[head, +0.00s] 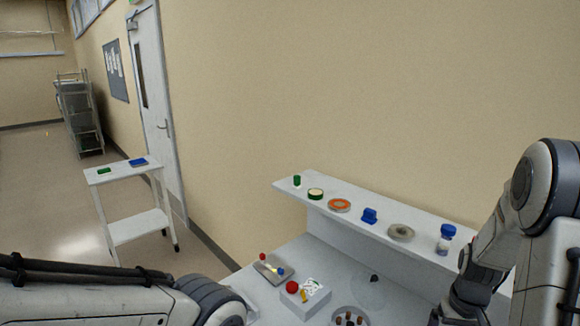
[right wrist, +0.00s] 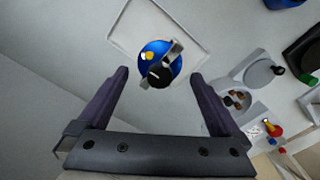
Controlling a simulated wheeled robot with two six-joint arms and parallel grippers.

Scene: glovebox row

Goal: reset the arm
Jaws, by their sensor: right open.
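My right arm comes in from the right in the head view, bent downward; its jaws are hidden there. In the right wrist view my right gripper (right wrist: 158,78) is open, with two dark fingers well apart. A round blue thing (right wrist: 175,67) with a grey bar and a black knob shows beyond and between the fingertips, on a pale square panel (right wrist: 124,33). No contact with the fingers shows. My left arm crosses the lower left of the head view; its gripper is out of the picture.
A white shelf (head: 330,212) holds several small items, including a blue-capped jar (head: 446,232). Below it are a grey tray (head: 262,271), a white box (head: 312,299) with a red ball (head: 292,287), and a round holder (head: 338,309). A white cart (head: 124,176) stands left. Floor is clear around it.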

